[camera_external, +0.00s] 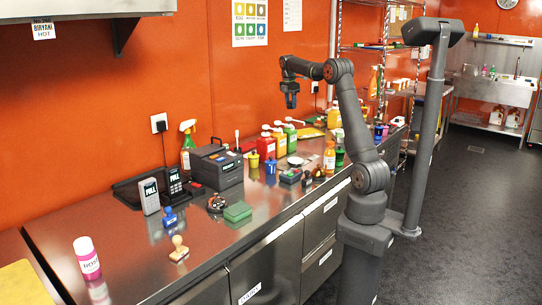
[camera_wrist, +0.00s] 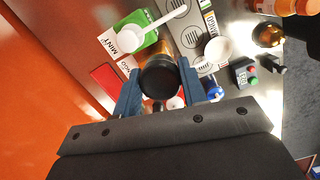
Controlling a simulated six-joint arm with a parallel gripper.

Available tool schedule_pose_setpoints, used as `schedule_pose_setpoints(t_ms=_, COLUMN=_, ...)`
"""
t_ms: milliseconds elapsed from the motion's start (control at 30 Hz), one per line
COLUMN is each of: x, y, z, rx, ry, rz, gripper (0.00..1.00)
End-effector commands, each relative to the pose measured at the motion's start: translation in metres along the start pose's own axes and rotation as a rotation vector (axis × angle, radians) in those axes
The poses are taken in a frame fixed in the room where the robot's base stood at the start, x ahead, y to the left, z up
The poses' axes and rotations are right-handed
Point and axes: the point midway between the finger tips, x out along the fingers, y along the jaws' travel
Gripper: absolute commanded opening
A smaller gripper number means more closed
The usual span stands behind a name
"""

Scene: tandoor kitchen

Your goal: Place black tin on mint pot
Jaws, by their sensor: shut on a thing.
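My gripper (camera_external: 290,93) is raised above the back of the steel counter in the external view. In the wrist view its two blue fingers are shut on the black tin (camera_wrist: 159,82), whose round dark end faces the camera. The tin is hard to make out between the fingers in the external view. The mint pot (camera_wrist: 122,41), green with a white MINT label, lies just beyond the tin in the wrist view, with a white spoon across it. A green pot (camera_external: 291,138) stands below my gripper in the external view, apart from the held tin.
Red pots (camera_external: 266,146) with white spoons stand beside the green pot. The front-left counter has free room around a wooden stamp (camera_external: 179,249).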

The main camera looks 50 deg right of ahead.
Motion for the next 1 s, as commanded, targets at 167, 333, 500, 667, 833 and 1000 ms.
schedule_pose_setpoints(t_ms=167, x=0.011, y=-0.014, z=0.091, rx=-0.006, ry=0.0, rz=0.002, gripper=0.15)
schedule_pose_setpoints(t_ms=333, x=0.022, y=-0.038, z=0.172, rx=-0.022, ry=0.0, rz=0.004, gripper=0.15)
schedule_pose_setpoints(t_ms=500, x=0.033, y=-0.073, z=0.25, rx=-0.039, ry=0.0, rz=0.005, gripper=0.15)
schedule_pose_setpoints(t_ms=667, x=0.041, y=-0.109, z=0.311, rx=-0.053, ry=0.0, rz=0.007, gripper=0.15)
schedule_pose_setpoints(t_ms=833, x=0.046, y=-0.138, z=0.349, rx=-0.066, ry=0.0, rz=0.009, gripper=0.15)
schedule_pose_setpoints(t_ms=1000, x=0.049, y=-0.159, z=0.374, rx=-0.073, ry=0.0, rz=0.009, gripper=0.15)
